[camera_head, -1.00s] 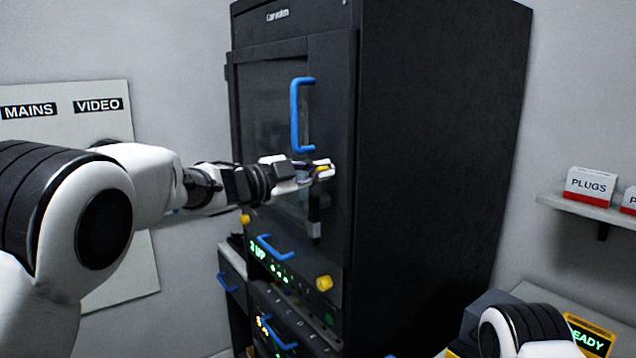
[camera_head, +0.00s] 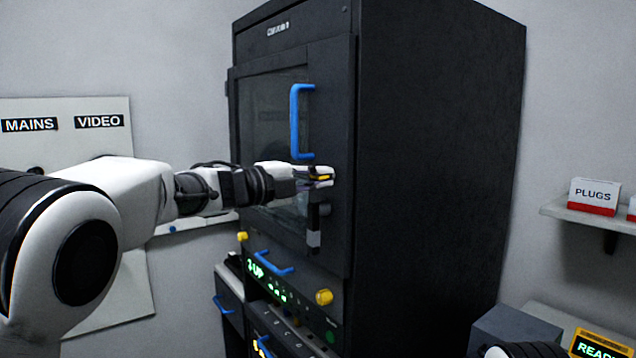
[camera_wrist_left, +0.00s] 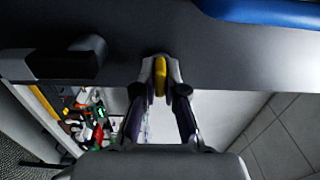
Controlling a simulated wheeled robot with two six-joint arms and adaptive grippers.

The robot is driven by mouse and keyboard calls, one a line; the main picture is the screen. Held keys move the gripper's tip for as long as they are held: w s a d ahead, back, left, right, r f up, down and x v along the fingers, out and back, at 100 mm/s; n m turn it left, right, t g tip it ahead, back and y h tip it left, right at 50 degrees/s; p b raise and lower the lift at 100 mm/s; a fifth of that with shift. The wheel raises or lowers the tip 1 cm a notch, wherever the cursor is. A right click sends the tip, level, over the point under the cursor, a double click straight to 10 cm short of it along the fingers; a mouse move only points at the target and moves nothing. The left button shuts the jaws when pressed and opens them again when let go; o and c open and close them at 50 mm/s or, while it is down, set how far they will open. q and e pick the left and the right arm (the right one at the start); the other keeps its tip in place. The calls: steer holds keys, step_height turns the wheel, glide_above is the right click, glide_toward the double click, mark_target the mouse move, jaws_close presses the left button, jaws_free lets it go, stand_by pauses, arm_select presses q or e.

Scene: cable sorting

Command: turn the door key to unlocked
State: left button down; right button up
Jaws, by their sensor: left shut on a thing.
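The black cabinet (camera_head: 440,150) has a glass door with a blue handle (camera_head: 296,120). The yellow door key (camera_head: 321,177) sits on the door's right-hand frame, just below that handle. My left gripper (camera_head: 318,176) is shut on the key. In the left wrist view the key (camera_wrist_left: 160,77) stands between the two fingertips (camera_wrist_left: 161,85), its flat side along the fingers. The fingers hide part of the key in the head view. I cannot read the lock's marks. My right gripper is not in view.
A black tag or latch (camera_head: 313,228) hangs below the key. Yellow knobs (camera_head: 324,297) and blue drawer handles (camera_head: 273,262) are lower on the cabinet. A shelf with a PLUGS box (camera_head: 594,196) is at the right.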

arm_select(q)
steer(key=shift+r, duration=0.2)
steer(key=c, duration=1.4)
jaws_free()
steer(key=shift+o, duration=0.8)
steer(key=shift+w+d+f, duration=0.1)
steer(key=shift+d+f, duration=0.05)
steer(key=v, duration=1.2)
